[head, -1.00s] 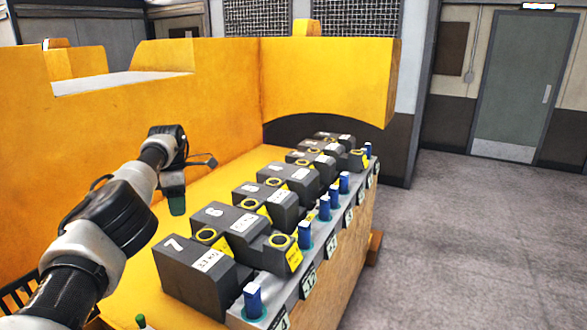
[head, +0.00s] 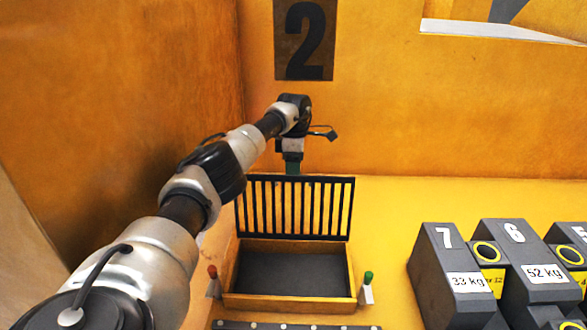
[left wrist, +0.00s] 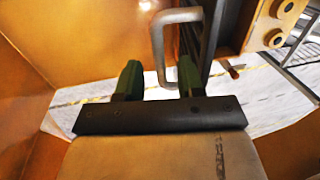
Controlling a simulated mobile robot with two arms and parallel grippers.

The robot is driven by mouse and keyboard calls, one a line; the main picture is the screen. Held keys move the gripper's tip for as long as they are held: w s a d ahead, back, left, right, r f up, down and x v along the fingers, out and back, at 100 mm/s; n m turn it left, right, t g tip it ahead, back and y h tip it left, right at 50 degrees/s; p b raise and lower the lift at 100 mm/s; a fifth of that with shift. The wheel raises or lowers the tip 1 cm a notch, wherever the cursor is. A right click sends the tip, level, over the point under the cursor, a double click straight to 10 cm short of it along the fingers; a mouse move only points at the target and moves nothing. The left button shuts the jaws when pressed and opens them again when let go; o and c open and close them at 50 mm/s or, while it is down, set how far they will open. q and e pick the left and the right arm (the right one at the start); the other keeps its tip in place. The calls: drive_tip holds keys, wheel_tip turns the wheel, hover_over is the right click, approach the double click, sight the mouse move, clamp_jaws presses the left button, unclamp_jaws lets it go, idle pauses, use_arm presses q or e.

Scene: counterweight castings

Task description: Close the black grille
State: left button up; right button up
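The black grille (head: 296,179) stands upright, open, at the back edge of a yellow-framed box (head: 288,303) with a dark floor (head: 290,273). My left gripper (head: 291,168) is just above and behind the grille's top rail, near its middle; its fingertips are partly hidden there. In the left wrist view its two green fingers (left wrist: 160,82) are apart, so it is open. A grey bent handle (left wrist: 159,45) shows between and beyond the fingers, beside a dark upright edge. I cannot tell whether the fingers touch it. My right gripper is not in view.
A red-tipped post (head: 213,281) and a green-tipped post (head: 368,287) flank the box. Dark numbered castings (head: 450,270) stand to the right. A yellow wall with a "2" plate (head: 305,40) rises behind.

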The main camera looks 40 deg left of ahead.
use_arm(q)
drive_tip(key=shift+d+f, duration=0.1)
drive_tip(key=shift+f, duration=0.5)
clamp_jaws()
drive_tip(key=shift+s, duration=0.1)
